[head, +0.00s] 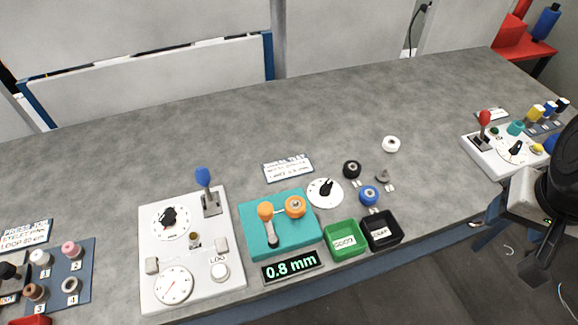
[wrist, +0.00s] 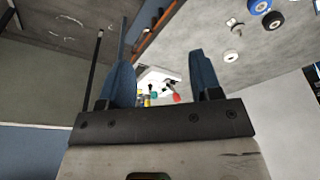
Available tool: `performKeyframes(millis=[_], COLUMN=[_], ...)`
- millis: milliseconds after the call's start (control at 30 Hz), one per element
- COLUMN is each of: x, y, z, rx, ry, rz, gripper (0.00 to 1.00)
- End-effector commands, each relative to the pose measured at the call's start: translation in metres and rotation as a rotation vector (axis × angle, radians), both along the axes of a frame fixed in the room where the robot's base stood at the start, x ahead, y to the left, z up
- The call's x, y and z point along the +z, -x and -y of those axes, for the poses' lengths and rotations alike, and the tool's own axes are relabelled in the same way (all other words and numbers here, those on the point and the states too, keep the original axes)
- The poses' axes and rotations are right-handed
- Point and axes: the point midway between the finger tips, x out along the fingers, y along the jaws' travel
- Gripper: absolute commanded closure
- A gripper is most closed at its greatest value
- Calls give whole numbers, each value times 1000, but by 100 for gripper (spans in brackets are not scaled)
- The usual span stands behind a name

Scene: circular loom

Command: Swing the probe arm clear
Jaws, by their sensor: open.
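The likely probe arm is a grey lever (head: 272,238) with an orange knob (head: 265,210) on a teal block (head: 250,238). A second orange round part (head: 295,207) sits on the same block, to the right. I cannot tell exactly how the lever joins the block. My gripper (wrist: 163,62) is open and empty, its two blue fingers apart in the wrist view. In the head view it is at the far right by the table edge, partly hidden by my arm and far from the block.
A white panel with a blue lever (head: 203,178) is left of the block. Green (head: 344,239) and black (head: 382,231) bins stand right of it. Small wheels (head: 369,195) lie behind the bins. A red-lever panel (head: 490,160) is near my gripper. The table's back is clear.

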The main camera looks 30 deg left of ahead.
Motion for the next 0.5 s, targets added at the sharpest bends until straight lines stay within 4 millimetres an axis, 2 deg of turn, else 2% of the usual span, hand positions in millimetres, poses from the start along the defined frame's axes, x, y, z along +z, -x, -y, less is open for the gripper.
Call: performKeyframes(millis=[267, 500], x=[-2, -5], y=[-10, -23], z=[-21, -60], rx=[9, 17], ry=[-27, -69], rz=[-34, -100], gripper=[42, 42])
